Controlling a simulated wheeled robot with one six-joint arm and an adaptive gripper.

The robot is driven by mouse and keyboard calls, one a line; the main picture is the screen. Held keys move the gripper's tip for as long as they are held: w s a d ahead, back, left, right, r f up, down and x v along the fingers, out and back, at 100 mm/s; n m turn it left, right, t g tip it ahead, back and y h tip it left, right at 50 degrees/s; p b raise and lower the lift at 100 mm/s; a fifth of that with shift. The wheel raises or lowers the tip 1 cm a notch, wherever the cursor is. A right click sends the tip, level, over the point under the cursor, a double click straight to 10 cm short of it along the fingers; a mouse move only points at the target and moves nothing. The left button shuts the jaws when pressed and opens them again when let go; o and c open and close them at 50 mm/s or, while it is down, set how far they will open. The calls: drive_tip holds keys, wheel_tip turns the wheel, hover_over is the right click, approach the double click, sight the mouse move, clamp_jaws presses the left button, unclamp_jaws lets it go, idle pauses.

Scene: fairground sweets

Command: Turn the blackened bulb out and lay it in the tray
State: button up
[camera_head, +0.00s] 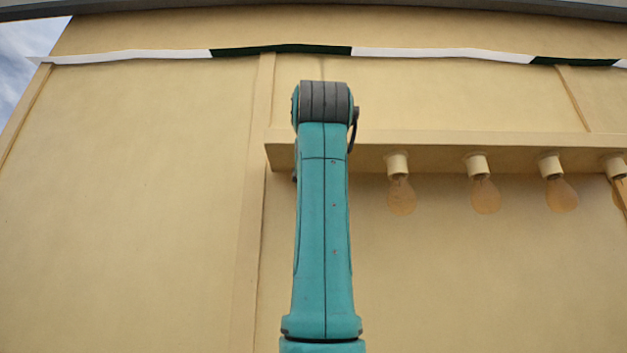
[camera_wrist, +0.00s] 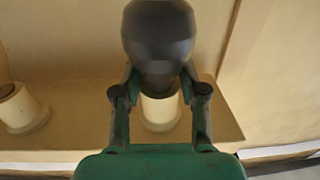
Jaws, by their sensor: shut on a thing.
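The blackened bulb (camera_wrist: 158,38) is a dark grey, rounded glass in the wrist view, narrowing towards a cream socket (camera_wrist: 160,114). Its neck meets the socket in the picture; I cannot tell how far it is seated. My gripper (camera_wrist: 158,82) has its two green fingers on either side of the bulb's neck and is shut on it. In the head view my arm hides the gripper and this bulb. The tray shows in neither view.
Several clear amber bulbs, one of them here (camera_head: 401,194), hang from sockets under a cream ledge (camera_head: 450,146) to the right. Another socket (camera_wrist: 22,110) stands close by at left in the wrist view. A cream wall (camera_head: 130,200) fills the background, bare at left.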

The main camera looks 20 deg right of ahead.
drive_tip(key=m+g+h, duration=0.1)
drive_tip(key=h, duration=0.1)
drive_tip(key=m+g+h, duration=0.1)
drive_tip(key=m+h, duration=0.1)
drive_tip(key=m+g+h, duration=0.1)
drive_tip(key=h, duration=0.1)
drive_tip(key=shift+w+a+f+m+h, duration=0.1)
drive_tip(key=shift+w+a+m+h, duration=0.15)
drive_tip(key=shift+a+m+h, duration=0.15)
drive_tip(key=shift+d+m+g+h, duration=0.1)
drive_tip(key=shift+m+g+h, duration=0.6)
drive_tip(key=shift+g+h, duration=0.15)
drive_tip(key=o, duration=1.2)
drive_tip(key=shift+s+d+y, duration=0.1)
drive_tip(key=shift+y, duration=0.15)
